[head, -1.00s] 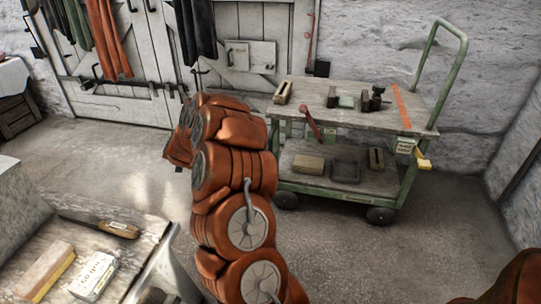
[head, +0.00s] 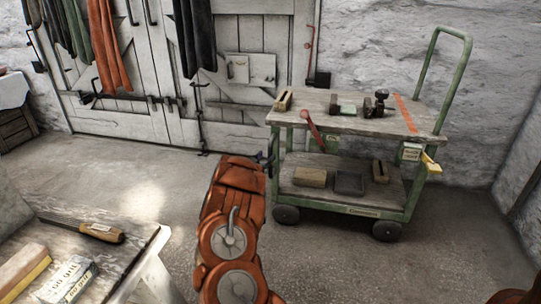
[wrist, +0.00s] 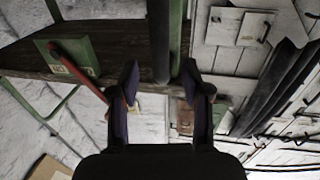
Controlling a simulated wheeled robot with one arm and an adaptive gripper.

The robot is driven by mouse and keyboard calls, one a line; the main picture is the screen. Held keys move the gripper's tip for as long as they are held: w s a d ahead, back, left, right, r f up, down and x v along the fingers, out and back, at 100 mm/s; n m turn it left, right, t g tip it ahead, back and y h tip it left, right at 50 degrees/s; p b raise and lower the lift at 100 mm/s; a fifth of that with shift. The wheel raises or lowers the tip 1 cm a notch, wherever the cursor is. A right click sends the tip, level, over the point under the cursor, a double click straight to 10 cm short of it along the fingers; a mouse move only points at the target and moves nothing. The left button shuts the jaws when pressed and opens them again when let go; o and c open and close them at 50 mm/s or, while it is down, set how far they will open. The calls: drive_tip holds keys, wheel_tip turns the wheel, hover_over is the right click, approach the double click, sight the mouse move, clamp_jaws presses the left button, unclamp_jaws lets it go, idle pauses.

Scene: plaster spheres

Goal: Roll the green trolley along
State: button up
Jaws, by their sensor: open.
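The green trolley (head: 365,212) stands by the far wall, with a wooden top deck, a lower shelf, dark wheels and a tall green push handle (head: 447,90) at its right end. A red lever (head: 313,128) sticks out at its front left; it also shows in the wrist view (wrist: 78,68). My gripper (head: 263,160) is small and partly hidden by my arm, at the trolley's left end, below the top deck. In the wrist view my gripper (wrist: 160,85) is open. A green upright (wrist: 175,40) and a dark post appear between its fingers; I cannot tell whether they touch.
Tools lie on the top deck, and a brown block (head: 310,178) and other items on the lower shelf. White doors (head: 120,80) stand behind. The floor (head: 400,270) before the trolley is clear.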

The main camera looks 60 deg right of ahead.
sight(269, 153)
drive_tip(key=shift+w+d+b, duration=0.2)
drive_tip(key=shift+d+b, duration=0.15)
drive_tip(key=shift+d, duration=0.85)
drive_tip(key=shift+w+d+b, duration=0.2)
drive_tip(key=shift+d+b, duration=0.15)
drive_tip(key=shift+d, duration=0.85)
clamp_jaws()
